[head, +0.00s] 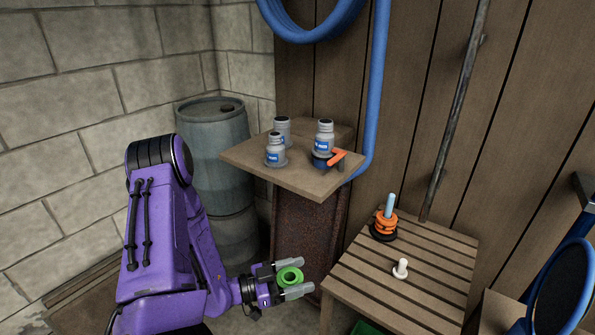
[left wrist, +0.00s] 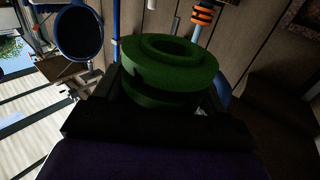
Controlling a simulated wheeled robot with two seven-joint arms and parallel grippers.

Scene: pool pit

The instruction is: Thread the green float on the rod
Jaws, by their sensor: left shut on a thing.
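The green float (head: 290,276) is a ring with a hole, held between the fingers of my left gripper (head: 291,277). It fills the middle of the left wrist view (left wrist: 168,68). The gripper is shut on it, in the air to the left of the slatted table. The rod (head: 390,203) stands upright on the slatted table, light blue at its top. Orange rings (head: 385,222) are around its lower part, above a black base (head: 383,234). The rod also shows in the left wrist view (left wrist: 196,33). My right gripper is in neither view.
A white peg (head: 400,268) stands on the slatted table (head: 440,259), in front of the rod. A wooden shelf (head: 300,182) holds grey jars (head: 324,137) and an orange-handled valve (head: 336,158). A blue barrel (head: 215,150) stands behind my left arm. A blue hose (head: 378,90) hangs on the wall.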

